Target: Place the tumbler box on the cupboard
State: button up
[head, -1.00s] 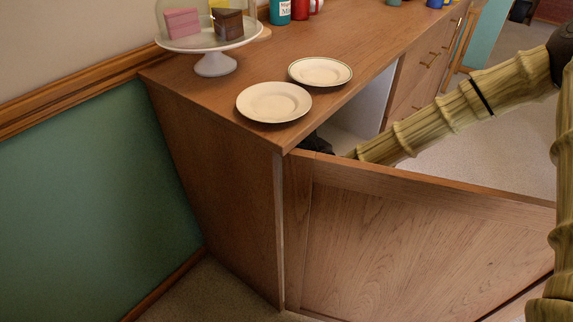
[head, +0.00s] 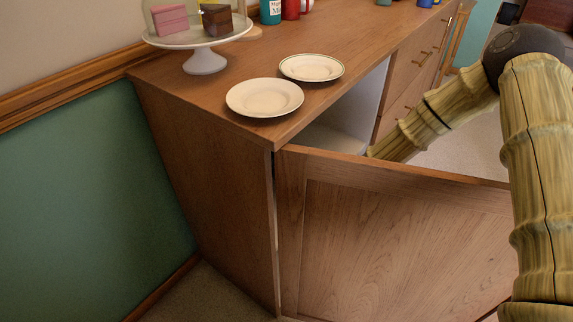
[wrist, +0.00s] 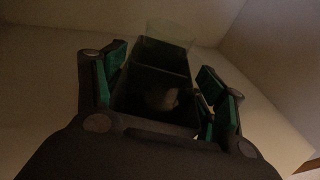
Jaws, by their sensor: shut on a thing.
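The cupboard (head: 205,175) is a long brown wooden sideboard, with its near door (head: 400,235) swung open. My arm reaches down behind this door, so my gripper and what it holds are hidden in the head view. In the dim wrist view, my gripper (wrist: 165,72) has its green-padded fingers on either side of a dark box with a clear upper part (wrist: 150,85), which I take to be the tumbler box. It is shut on the box. Pale surfaces surround it. Whether the box touches a surface is unclear.
On the cupboard top, two white plates (head: 264,98) (head: 311,67) lie near the front edge. A cake stand (head: 205,60) with cake slices stands at the back left, with bottles and mugs farther along. Bare wood lies between the plates and these mugs.

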jog(key=o, duration=1.1)
jog(key=p+v, duration=0.2)
jog(key=v, duration=1)
jog(key=shift+r, duration=0.1)
